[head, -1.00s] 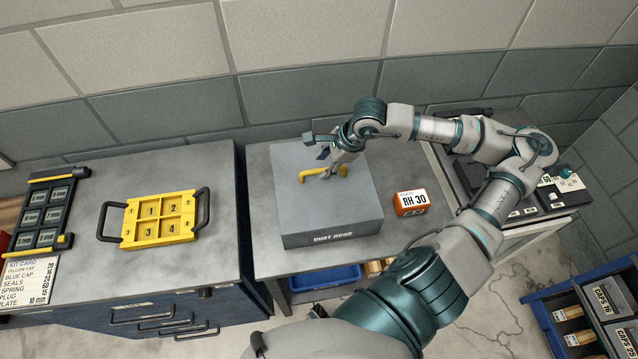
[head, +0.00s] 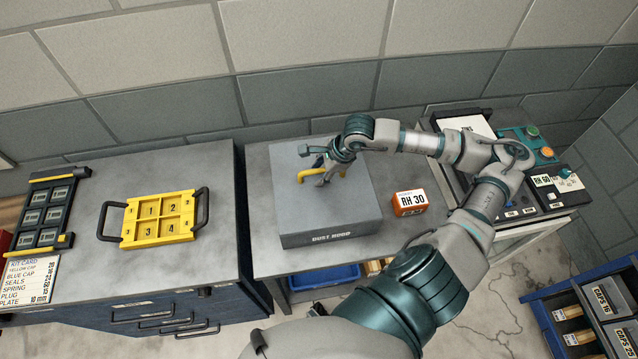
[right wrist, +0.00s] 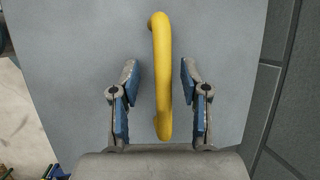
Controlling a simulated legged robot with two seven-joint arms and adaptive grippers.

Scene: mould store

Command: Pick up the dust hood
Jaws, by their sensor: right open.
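The dust hood (head: 330,215) is a grey box with its name on the front, standing on the middle bench. A yellow bar handle (head: 308,175) is on its top. My right gripper (head: 322,172) is over the hood's top at the handle and partly hides it. In the right wrist view the handle (right wrist: 162,80) runs between the two blue-padded fingers of the right gripper (right wrist: 161,75), which is open, with a gap on each side. The hood's grey top (right wrist: 60,60) fills most of that view. My left gripper is in neither view.
An orange box marked RH 30 (head: 409,202) stands just right of the hood. A yellow numbered tray (head: 158,219) lies on the left bench. A device with buttons (head: 530,155) is at the right. A block wall runs behind the benches.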

